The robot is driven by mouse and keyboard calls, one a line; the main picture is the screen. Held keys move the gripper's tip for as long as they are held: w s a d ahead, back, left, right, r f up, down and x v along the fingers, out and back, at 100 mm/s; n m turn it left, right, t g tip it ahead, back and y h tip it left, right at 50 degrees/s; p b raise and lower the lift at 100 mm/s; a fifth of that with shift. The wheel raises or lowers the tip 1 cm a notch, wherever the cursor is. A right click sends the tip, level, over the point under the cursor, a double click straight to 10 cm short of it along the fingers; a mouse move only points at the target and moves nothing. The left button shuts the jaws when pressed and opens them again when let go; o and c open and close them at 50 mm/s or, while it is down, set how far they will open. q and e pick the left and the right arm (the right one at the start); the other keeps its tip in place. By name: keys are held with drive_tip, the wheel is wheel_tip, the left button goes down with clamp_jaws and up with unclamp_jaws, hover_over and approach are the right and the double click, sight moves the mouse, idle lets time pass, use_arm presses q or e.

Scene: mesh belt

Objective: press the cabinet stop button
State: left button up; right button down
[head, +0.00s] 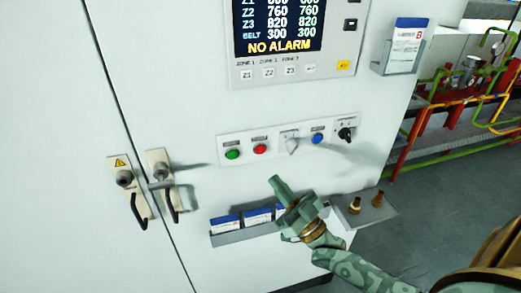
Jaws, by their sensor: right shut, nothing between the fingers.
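The red button (260,149) sits on a pale control strip (275,160) on the white cabinet front (180,90). It is second from the left; its small label is unreadable. My right gripper (275,181) comes in from the lower right. Its fingers are shut and empty, with the tips pointing up-left. In the picture the tips are below and slightly right of the red button, apart from it. How far they are from the panel is hard to tell. My left gripper is not in view.
A green button (232,154) is left of the red one. A grey selector (291,143), blue button (318,139) and black knob (346,134) are to its right. Below are a document tray (230,238) and a small shelf (380,212). Door handles (172,205) protrude at left.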

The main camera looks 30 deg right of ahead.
sight(260, 149)
drive_tip(key=w+d+b, duration=0.2)
drive_tip(key=w+b, duration=0.1)
drive_tip(key=w, duration=0.5)
drive_tip(key=shift+w+b, duration=0.25)
drive_tip(key=shift+b, duration=0.05)
drive_tip(key=shift+w, duration=0.1)
idle(1.8)
drive_tip(key=shift+w+d, duration=0.1)
drive_tip(key=shift+w, duration=0.2)
drive_tip(key=shift+w+d+b, duration=0.1)
drive_tip(key=shift+w+b, duration=0.25)
drive_tip(key=shift+w, duration=0.05)
idle(0.7)
drive_tip(key=shift+s, duration=0.1)
drive_tip(key=shift+s+a+p, duration=0.2)
drive_tip(key=shift+s+p, duration=0.3)
drive_tip(key=shift+s, duration=0.25)
